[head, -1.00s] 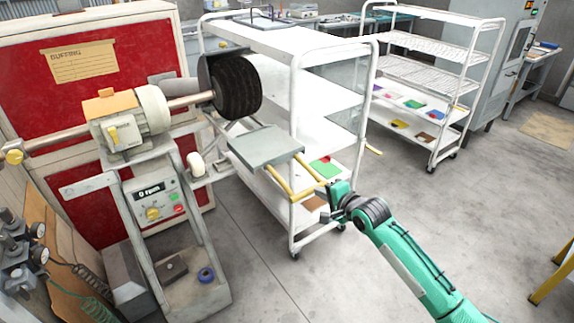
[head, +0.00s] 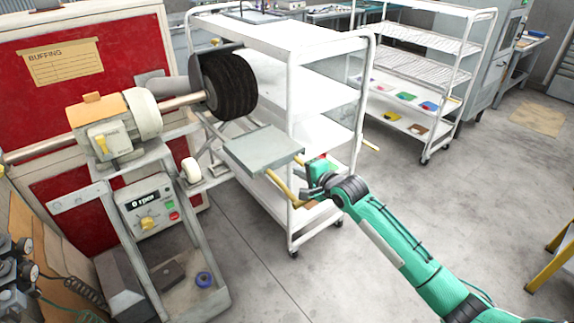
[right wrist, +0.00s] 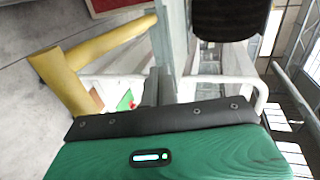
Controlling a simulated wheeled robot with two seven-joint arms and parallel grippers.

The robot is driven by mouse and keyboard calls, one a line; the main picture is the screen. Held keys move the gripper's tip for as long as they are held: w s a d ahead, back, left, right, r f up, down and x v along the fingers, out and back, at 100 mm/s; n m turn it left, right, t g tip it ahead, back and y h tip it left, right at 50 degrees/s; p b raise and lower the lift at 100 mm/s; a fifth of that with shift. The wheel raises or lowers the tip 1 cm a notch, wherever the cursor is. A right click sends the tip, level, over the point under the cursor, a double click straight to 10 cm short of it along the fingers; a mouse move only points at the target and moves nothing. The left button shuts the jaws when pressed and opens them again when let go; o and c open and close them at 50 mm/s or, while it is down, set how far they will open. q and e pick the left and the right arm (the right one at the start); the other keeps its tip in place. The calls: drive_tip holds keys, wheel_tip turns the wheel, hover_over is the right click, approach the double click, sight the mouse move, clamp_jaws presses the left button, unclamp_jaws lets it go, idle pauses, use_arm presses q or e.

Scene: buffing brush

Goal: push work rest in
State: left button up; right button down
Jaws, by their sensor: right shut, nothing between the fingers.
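The work rest is a flat grey plate (head: 262,148) in front of and below the black buffing brush (head: 230,85). A yellow bar handle (head: 280,188) hangs under its right side, partly hidden by my right gripper in the head view. My right gripper (head: 306,190) is shut and empty, close to the rest's right edge. In the right wrist view its fingers (right wrist: 158,86) point at the grey edge of the rest (right wrist: 164,38), with the yellow handle (right wrist: 95,60) to their left. I cannot tell whether the fingertips touch the rest. My left gripper is out of view.
The motor (head: 115,128) and a control panel (head: 148,205) reading 0 rpm are at the left. A white shelf cart (head: 325,85) stands close behind the rest and my right gripper. A second cart (head: 430,85) is farther back.

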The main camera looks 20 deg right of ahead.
sight(281, 164)
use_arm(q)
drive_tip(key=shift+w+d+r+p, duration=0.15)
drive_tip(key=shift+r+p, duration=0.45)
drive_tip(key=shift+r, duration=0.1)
use_arm(e)
drive_tip(key=shift+x, duration=3.55)
drive_tip(key=shift+s, duration=0.1)
